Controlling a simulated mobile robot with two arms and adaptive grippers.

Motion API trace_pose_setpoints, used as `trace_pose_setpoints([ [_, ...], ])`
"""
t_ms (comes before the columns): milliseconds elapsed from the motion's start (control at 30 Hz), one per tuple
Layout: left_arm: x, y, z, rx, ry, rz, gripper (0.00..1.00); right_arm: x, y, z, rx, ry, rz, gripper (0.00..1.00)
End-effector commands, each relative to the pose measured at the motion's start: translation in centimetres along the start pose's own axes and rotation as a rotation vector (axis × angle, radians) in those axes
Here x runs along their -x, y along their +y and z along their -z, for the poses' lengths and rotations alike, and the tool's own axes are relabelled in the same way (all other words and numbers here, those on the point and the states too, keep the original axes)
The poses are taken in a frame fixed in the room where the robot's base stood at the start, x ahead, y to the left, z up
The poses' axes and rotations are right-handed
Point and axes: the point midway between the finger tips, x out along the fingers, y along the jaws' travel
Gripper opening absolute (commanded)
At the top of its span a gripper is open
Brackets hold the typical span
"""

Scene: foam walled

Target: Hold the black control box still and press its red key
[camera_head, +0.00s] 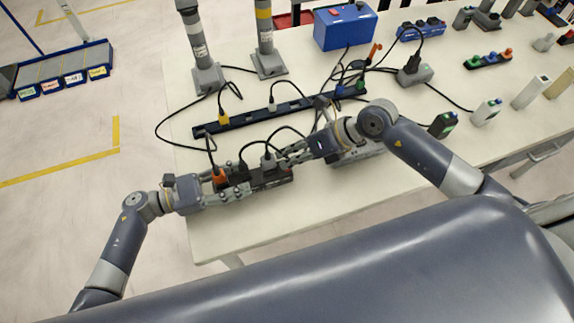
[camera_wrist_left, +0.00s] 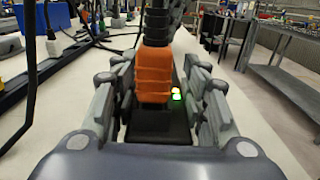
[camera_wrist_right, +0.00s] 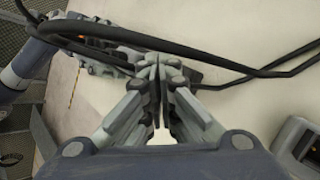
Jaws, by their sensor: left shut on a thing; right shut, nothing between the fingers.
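The black control box (camera_head: 268,180) lies near the front edge of the pale table in the head view, with an orange plug (camera_head: 219,176) and dark and grey plugs with cables on top. My left gripper (camera_head: 238,191) is shut on its left end. I cannot make out the red key.
Black cables (camera_wrist_right: 120,35) loop close around my right fingers. A long dark power strip (camera_head: 280,112) lies behind the box. A grey device (camera_head: 355,152) stands under my right arm. Two posts (camera_head: 205,75) and a blue box (camera_head: 345,27) stand farther back. The table's front left is clear.

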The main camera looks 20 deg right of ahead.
Motion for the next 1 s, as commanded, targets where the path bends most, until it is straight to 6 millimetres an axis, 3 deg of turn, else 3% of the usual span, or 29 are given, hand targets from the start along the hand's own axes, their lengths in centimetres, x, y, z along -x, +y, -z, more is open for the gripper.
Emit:
trace_pose_setpoints([
  [533, 0.0, 0.0, 0.0, 0.000, 0.000, 0.000, 0.11, 0.9, 0.7, -0.7, 0.002, -0.003, 0.000, 0.00],
  [1000, 0.0, 0.0, 0.0, 0.000, 0.000, 0.000, 0.11, 3.9, 2.8, -2.9, 0.002, -0.003, 0.000, 0.00],
])
